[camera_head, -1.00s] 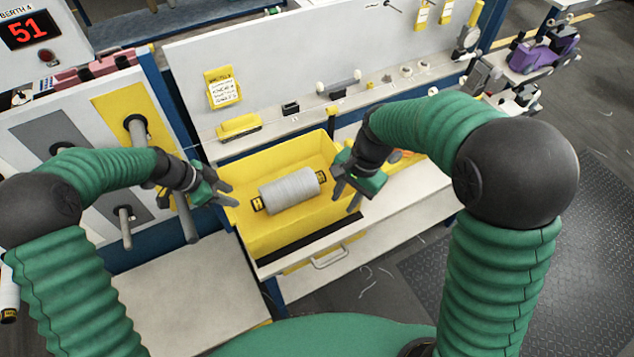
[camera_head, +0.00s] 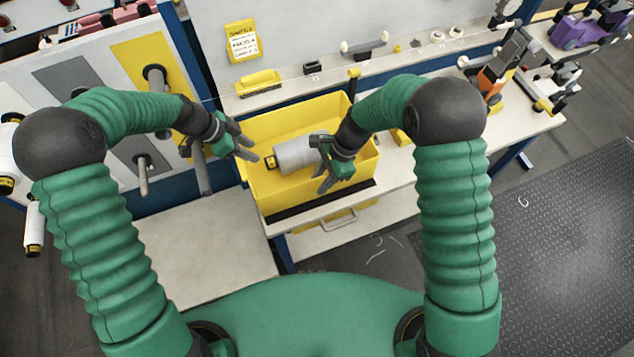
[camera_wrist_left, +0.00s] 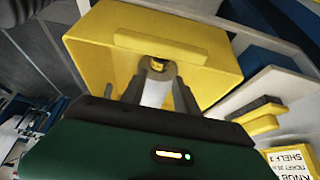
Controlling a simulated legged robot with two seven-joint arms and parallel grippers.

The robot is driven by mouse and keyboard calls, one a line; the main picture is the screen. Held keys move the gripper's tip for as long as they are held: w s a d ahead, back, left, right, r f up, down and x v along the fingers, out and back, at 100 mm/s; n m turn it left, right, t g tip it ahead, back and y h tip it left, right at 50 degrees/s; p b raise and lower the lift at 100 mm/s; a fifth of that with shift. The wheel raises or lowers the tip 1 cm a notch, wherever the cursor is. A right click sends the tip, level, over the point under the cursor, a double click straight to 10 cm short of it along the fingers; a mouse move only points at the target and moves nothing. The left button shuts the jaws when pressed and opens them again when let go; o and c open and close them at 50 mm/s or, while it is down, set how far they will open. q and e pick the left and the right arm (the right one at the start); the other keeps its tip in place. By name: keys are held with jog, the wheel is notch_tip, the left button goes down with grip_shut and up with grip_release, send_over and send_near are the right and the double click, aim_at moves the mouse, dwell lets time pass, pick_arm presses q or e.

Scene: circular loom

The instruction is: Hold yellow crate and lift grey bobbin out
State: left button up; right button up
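The yellow crate (camera_head: 290,121) sits on the workbench, with the grey bobbin (camera_head: 295,155) lying inside. The bobbin's black-and-yellow left end shows; its right end is hidden behind my right gripper. My left gripper (camera_head: 253,149) is open at the crate's left wall, its fingers pointing inward near the bobbin's left end. My right gripper (camera_head: 321,165) is open over the crate's right part, fingers spread near the bobbin's right end; contact cannot be told. The left wrist view shows the crate (camera_wrist_left: 95,45) and the bobbin (camera_wrist_left: 157,92) between my left gripper's parted fingers (camera_wrist_left: 158,88).
A peg panel (camera_head: 65,75) with grey rods stands at the left. A small yellow holder (camera_head: 258,83) and a label card (camera_head: 242,42) are behind the crate. An orange-and-black device (camera_head: 497,70) stands at the right. The lower shelf (camera_head: 205,245) is bare.

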jog(key=shift+d+x, duration=0.2)
jog(key=shift+x, duration=0.75)
jog(key=shift+a+f, duration=0.25)
jog(key=shift+a, duration=0.65)
jog(key=c, duration=0.4)
jog(key=shift+d, duration=0.1)
jog(key=shift+c, duration=1)
jog(key=shift+d, duration=0.45)
grip_shut()
jog(key=shift+a+r, duration=0.1)
jog(key=shift+a, duration=0.1)
